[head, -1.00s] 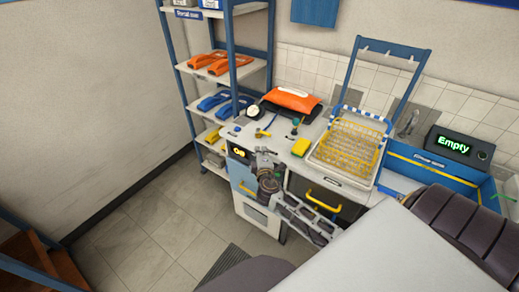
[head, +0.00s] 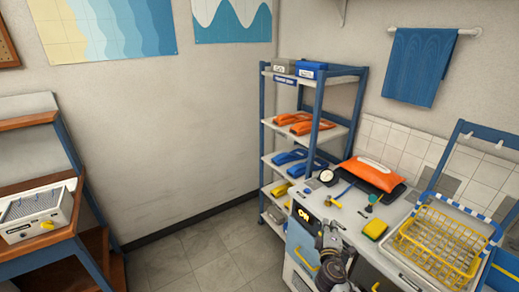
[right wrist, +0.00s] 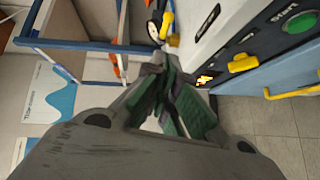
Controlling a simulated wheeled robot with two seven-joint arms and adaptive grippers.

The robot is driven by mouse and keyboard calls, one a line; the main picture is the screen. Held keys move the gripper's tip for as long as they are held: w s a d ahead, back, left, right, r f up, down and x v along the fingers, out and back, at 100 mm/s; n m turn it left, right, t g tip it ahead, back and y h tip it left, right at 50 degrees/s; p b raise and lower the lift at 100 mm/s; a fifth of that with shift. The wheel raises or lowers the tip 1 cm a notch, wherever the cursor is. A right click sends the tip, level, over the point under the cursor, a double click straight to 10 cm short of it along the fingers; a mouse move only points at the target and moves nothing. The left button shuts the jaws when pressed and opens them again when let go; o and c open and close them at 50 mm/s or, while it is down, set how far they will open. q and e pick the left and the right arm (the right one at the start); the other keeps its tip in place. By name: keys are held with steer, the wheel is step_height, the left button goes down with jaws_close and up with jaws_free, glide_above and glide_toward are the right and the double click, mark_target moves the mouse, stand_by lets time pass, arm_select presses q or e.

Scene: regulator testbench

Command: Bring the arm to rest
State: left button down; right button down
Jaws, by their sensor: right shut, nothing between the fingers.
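My right gripper (head: 326,236) is in front of the bench (head: 348,212), just right of the lit orange display (head: 307,216), at the bottom of the head view. In the right wrist view its green-padded fingers (right wrist: 172,100) are together with nothing between them. The wrist view shows the bench's front panel with a green button (right wrist: 302,21) and yellow handles to the right of the fingers. Whether the gripper touches the bench is unclear. My left gripper is not in view.
A blue-framed shelf rack (head: 317,129) stands behind the bench. On the bench are a yellow wire basket (head: 440,245), an orange bag (head: 372,174), a round gauge (head: 326,176) and a yellow sponge (head: 375,229). A wooden shelf unit (head: 38,188) stands left. Floor (head: 195,258) between is clear.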

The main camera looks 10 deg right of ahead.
step_height(320, 180, down, 21)
steer(key=s+a+m+g+y, duration=0.1)
steer(key=s+a+g+y, duration=0.15)
steer(key=y, duration=0.25)
steer(key=s+d+f+m+g+y, duration=0.1)
steer(key=s+f+m+g, duration=0.1)
steer(key=s+f, duration=0.55)
steer(key=s+f+m+g, duration=0.15)
steer(key=s+f, duration=0.25)
steer(key=f, duration=0.6)
steer(key=s+a+f+m+g, duration=0.1)
steer(key=s+f+m+g, duration=0.15)
steer(key=s+f, duration=0.75)
steer(key=s+a+f+m+g, duration=0.1)
steer(key=s+f+g, duration=0.35)
steer(key=s, duration=1.05)
steer(key=s+a+f+y, duration=0.1)
steer(key=s+a+f, duration=0.3)
steer(key=s+a, duration=0.3)
steer(key=s, duration=0.3)
steer(key=shift+s+a+f+g, duration=0.3)
steer(key=shift+s+f, duration=0.05)
steer(key=shift+s, duration=0.05)
